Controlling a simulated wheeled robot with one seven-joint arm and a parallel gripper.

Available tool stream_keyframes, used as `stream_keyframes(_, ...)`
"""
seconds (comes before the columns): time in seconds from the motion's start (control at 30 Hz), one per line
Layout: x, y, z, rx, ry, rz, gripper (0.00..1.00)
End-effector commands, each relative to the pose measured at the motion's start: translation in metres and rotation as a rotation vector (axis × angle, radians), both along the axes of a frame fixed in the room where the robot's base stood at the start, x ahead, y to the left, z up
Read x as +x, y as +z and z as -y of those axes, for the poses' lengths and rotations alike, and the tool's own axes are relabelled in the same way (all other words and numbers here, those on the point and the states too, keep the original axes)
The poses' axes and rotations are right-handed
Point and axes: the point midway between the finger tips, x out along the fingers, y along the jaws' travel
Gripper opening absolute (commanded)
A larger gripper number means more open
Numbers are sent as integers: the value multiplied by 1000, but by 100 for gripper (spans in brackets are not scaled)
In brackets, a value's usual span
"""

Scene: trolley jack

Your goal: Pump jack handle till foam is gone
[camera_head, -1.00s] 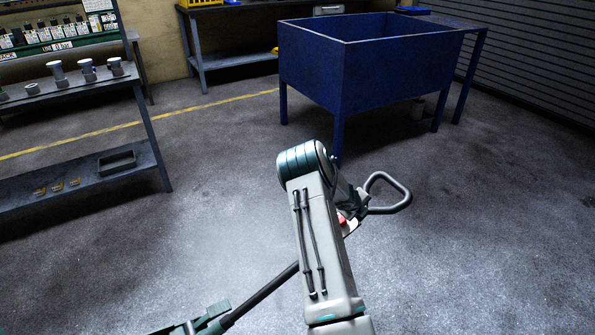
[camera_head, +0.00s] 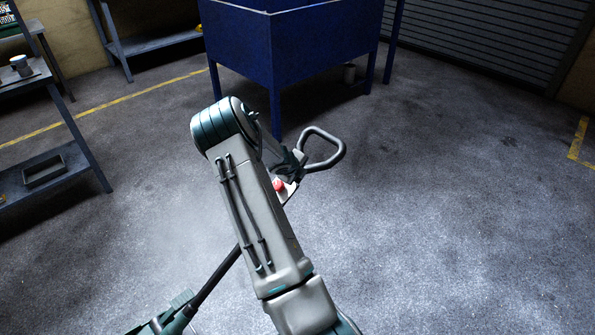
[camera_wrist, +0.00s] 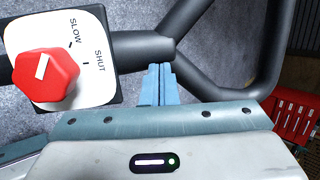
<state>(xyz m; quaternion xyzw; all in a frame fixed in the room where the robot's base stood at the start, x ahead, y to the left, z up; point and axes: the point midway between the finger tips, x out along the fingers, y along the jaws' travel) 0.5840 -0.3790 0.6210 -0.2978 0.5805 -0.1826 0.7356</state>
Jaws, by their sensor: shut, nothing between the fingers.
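The jack handle ends in a grey loop grip (camera_head: 338,150), with its dark shaft (camera_head: 215,278) sloping down left to the green jack body (camera_head: 160,320), mostly cut off by the frame edge. A red knob (camera_wrist: 45,75) sits on a white plate (camera_wrist: 95,35) marked SLOW and SHUT; it also shows in the head view (camera_head: 279,184). My gripper (camera_wrist: 158,72) is shut and empty, its blue-grey fingertips at the handle's bar (camera_wrist: 140,50) beside the loop's fork. I cannot tell whether they touch it. My arm hides part of the shaft. I see no foam.
A blue bin on legs (camera_head: 300,45) stands behind the handle. A grey shelf table (camera_head: 60,180) is at left, a workbench (camera_head: 165,40) behind. A shutter (camera_head: 480,45) closes the back right. The floor at right is clear. Red items (camera_wrist: 295,115) show at the wrist view's right.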

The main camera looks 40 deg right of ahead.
Motion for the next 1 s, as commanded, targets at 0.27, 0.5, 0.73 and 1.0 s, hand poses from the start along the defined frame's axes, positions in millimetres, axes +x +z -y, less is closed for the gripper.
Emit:
stream_keyframes(0.27, -14, 46, -17, 1, -6, 0, 0)
stream_keyframes(0.5, -16, 53, -22, 0, -5, -1, 0)
stream_keyframes(0.73, -16, 52, -22, -1, -4, -2, 0)
stream_keyframes(1.0, -15, 52, -23, 0, -3, -2, 0)
